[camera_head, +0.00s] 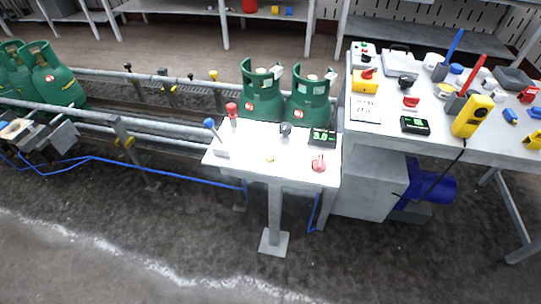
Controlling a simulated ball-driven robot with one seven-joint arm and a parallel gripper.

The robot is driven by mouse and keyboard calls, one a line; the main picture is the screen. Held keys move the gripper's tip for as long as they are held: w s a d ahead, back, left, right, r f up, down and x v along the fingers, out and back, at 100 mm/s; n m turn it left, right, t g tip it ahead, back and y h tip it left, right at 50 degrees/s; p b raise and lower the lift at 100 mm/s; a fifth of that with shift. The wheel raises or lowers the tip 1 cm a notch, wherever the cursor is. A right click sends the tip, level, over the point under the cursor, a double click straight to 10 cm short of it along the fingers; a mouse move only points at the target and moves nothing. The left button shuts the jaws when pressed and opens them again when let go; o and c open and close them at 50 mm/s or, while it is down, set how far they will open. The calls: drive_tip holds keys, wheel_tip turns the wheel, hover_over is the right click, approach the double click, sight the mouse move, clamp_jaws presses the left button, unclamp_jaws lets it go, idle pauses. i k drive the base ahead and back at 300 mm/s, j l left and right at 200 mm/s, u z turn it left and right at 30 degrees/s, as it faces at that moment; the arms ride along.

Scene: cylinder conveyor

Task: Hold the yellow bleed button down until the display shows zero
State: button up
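The small yellow button (269,159) sits near the front middle of the white pedestal panel (240,163). A black display (321,137) with green digits stands at the panel's right; it seems to read 3.0, though the digits are small. A red-topped control (232,110), a dark knob (285,129) and a blue-tipped lever (211,126) are also on the panel. Nothing touches the yellow button. My gripper is not in view.
Green gas cylinders (308,98) stand on the conveyor behind the panel; more are at far left (55,80). A cluttered white bench (376,138) stands at right, with a second green display (415,125) and a yellow handheld device (473,116). The floor in front is clear.

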sight(269, 158)
drive_tip(key=i+j, duration=0.15)
drive_tip(key=j, duration=0.25)
drive_tip(key=i+j, duration=0.15)
drive_tip(key=j, duration=0.25)
drive_tip(key=i+j, duration=0.15)
drive_tip(key=j, duration=0.25)
drive_tip(key=i+j, duration=0.15)
drive_tip(key=j, duration=0.25)
drive_tip(key=i+j, duration=0.15)
drive_tip(key=j, duration=0.25)
drive_tip(key=i+z, duration=0.05)
